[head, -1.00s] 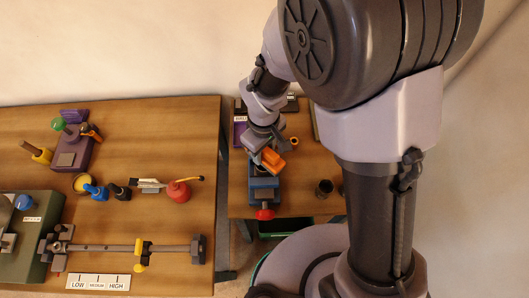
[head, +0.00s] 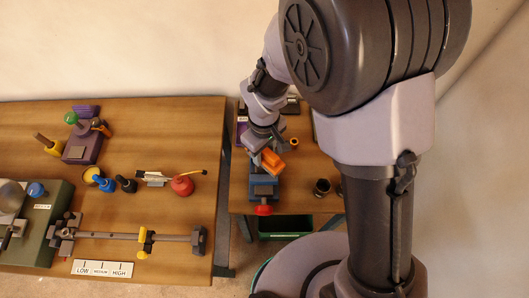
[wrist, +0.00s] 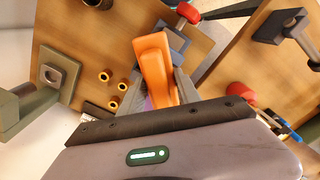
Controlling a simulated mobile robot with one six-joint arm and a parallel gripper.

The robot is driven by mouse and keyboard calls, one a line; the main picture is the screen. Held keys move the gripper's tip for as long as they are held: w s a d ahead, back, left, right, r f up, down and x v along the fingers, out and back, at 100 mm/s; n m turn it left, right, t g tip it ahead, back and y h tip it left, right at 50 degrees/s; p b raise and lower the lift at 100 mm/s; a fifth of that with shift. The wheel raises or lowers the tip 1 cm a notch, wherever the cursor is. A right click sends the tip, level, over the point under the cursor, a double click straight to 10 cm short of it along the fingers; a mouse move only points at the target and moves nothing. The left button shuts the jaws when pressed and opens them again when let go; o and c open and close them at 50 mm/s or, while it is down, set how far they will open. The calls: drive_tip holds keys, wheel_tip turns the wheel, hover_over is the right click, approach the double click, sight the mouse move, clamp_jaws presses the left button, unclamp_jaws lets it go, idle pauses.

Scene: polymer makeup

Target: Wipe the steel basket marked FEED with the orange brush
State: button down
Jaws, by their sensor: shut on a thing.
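The orange brush (head: 268,161) is between the fingers of my gripper (head: 261,150), which is shut on it. In the wrist view, the brush (wrist: 153,65) points away from my gripper (wrist: 158,92), in front of a blue-grey device. In the head view it overlaps the blue device (head: 264,188) with the red knob; I cannot tell whether they touch. I cannot make out the FEED mark anywhere. A round silvery vessel (head: 12,198) on a green machine is cut by the left edge; I cannot tell if it is the basket.
The left table (head: 140,215) holds a red bulb (head: 182,185), blue and black bottles, a purple stand and a long bar with yellow clamps. A gap separates it from the right table (head: 300,180). A dark cup (head: 322,186) stands right of the blue device. A green bin (head: 285,226) is below.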

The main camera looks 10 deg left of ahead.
drive_tip(key=shift+s+r+p, duration=0.1)
drive_tip(key=shift+r+p, duration=1.35)
drive_tip(key=shift+r, duration=0.75)
